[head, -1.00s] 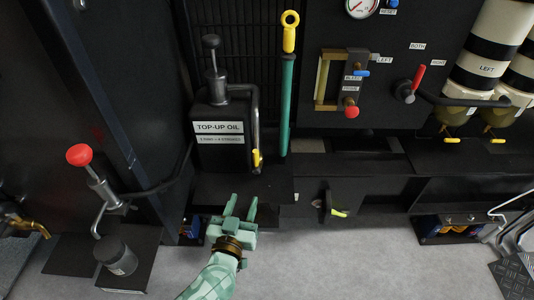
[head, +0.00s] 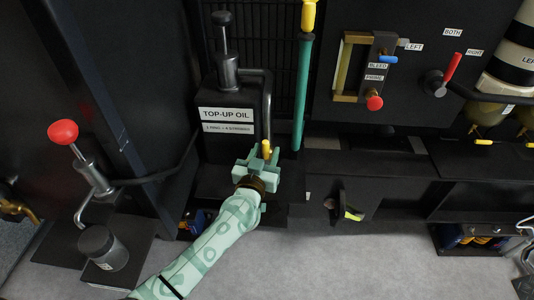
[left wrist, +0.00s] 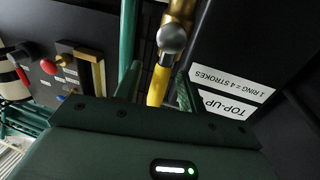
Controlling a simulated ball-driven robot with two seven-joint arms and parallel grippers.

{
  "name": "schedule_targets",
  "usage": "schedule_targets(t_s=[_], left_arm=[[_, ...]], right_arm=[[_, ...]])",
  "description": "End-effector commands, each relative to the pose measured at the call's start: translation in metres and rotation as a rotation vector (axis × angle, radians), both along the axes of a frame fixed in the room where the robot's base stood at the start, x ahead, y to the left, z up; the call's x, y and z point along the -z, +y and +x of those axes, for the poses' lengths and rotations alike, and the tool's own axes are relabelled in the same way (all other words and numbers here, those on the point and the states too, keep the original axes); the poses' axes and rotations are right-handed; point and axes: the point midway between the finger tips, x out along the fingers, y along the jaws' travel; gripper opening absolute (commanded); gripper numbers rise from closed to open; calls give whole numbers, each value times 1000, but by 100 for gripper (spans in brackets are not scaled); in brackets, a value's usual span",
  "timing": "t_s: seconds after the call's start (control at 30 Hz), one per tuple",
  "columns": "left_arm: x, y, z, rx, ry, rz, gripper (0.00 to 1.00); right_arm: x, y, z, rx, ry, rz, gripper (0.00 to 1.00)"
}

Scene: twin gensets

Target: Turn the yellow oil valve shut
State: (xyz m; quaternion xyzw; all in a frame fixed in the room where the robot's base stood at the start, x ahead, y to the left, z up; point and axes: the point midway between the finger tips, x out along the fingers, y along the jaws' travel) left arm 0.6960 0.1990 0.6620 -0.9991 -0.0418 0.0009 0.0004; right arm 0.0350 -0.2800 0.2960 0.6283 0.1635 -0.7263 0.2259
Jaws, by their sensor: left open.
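The yellow oil valve lever (head: 266,149) sits low on the pipe at the right side of the black top-up oil tank (head: 226,140). My left gripper (head: 258,163) is open right at the lever. In the left wrist view the yellow lever (left wrist: 158,86) lies between the two open fingers of my left gripper (left wrist: 158,84), hanging from a brass valve body with a round grey end. I cannot tell whether a finger touches it. My right gripper is not in view.
A green pole with a yellow top (head: 303,85) stands just right of the valve. A panel with a red knob (head: 375,103) and a red lever (head: 453,67) is further right. The front floor is clear.

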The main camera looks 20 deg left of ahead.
Motion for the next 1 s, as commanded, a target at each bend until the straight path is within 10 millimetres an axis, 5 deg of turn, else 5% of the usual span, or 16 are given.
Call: schedule_targets(t_s=[0.4, 0.57, 1.0], left_arm=[[-1, 1, 8, 0, -1, -1, 40], [-1, 1, 7, 0, -1, -1, 2], [0, 4, 6, 0, -18, -59, 0]], right_arm=[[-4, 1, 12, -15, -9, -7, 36], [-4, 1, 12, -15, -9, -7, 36], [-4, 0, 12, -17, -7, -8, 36]])
